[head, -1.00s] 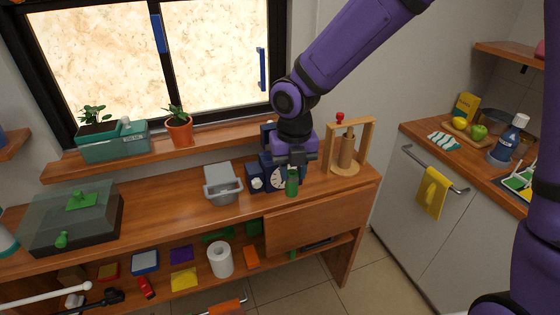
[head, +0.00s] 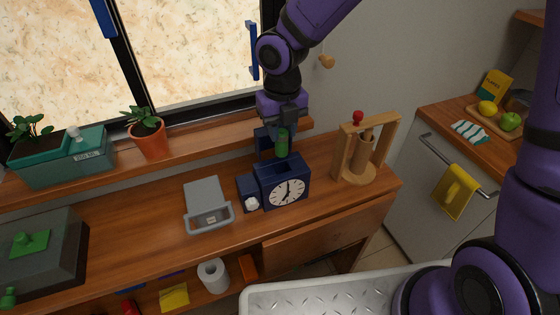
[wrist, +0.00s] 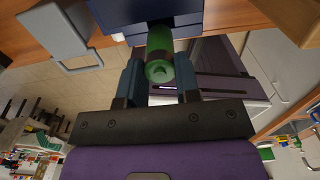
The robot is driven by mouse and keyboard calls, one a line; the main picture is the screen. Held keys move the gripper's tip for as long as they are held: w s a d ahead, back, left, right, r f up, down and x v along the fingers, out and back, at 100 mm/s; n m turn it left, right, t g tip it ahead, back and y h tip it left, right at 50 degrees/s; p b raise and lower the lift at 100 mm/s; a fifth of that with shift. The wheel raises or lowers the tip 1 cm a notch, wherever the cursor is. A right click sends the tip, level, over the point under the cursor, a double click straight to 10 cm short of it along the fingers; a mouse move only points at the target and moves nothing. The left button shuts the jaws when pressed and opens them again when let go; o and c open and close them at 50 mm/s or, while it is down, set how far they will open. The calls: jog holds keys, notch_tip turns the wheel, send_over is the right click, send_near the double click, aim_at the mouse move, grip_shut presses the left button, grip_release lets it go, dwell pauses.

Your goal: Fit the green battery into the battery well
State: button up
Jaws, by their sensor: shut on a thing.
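The green battery (head: 282,146) is upright between the fingers of my gripper (head: 283,130), above and at the back of the dark blue clock (head: 262,187). My gripper is shut on the battery. In the wrist view the green battery (wrist: 160,45) stands out from between the fingers of my gripper (wrist: 159,78), with its far end against or overlapping the dark blue body (wrist: 205,20). The clock's white dial faces the room. I cannot make out the battery well, or whether the battery touches the clock.
A wooden frame with a red knob (head: 340,158) stands close on the right. Potted plants (head: 148,138) sit on the window ledge behind.

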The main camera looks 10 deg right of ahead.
aim_at(282, 131)
notch_tip(282, 131, down, 9)
dwell(0.5)
jog(key=shift+s+f, duration=0.1)
jog(key=o, duration=0.9)
notch_tip(282, 131, up, 12)
jog(key=shift+r, duration=0.1)
